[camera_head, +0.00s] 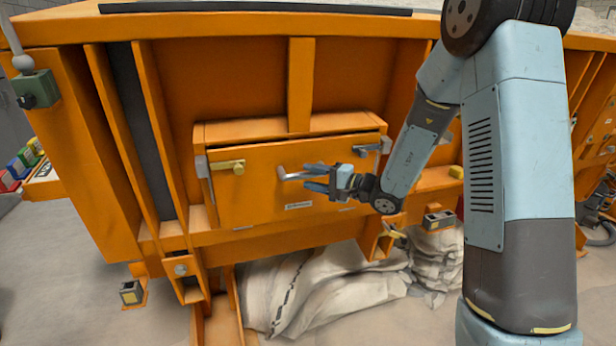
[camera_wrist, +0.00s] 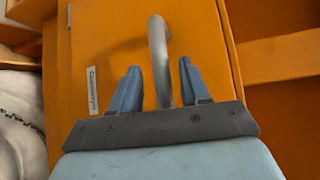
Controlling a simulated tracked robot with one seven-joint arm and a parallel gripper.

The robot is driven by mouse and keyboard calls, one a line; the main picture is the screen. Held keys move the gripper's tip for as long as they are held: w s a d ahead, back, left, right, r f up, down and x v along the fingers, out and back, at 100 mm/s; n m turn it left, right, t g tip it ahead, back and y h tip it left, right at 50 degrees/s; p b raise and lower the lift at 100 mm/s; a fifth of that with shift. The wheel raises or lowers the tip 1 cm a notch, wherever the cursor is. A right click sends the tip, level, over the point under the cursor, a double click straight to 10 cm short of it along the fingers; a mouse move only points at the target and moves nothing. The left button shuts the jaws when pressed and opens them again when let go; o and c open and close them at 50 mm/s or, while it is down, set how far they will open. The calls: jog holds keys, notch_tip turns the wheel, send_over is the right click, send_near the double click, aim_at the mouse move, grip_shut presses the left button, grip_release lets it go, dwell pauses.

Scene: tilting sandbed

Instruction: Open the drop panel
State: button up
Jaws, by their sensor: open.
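The drop panel (camera_head: 252,188) is an orange rectangular door in the side of the orange sandbed; it looks shut. It also shows in the wrist view (camera_wrist: 105,35). A grey bar handle (camera_head: 290,173) sticks out from its middle. My gripper (camera_head: 308,179) is open in front of the panel, at the handle. In the wrist view the handle (camera_wrist: 158,50) runs between the two blue fingers, with a gap on each side. Its near end is hidden behind the gripper body. A yellow latch (camera_head: 228,167) sits at the panel's upper left, and a grey bracket (camera_head: 372,149) at its upper right.
White sacks (camera_head: 320,290) lie on the floor below the panel. An orange ledge (camera_head: 285,128) juts out above it. Orange ribs (camera_head: 108,110) stand to its left. My arm fills the right side of the head view.

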jog(key=shift+x, duration=1.3)
grip_shut()
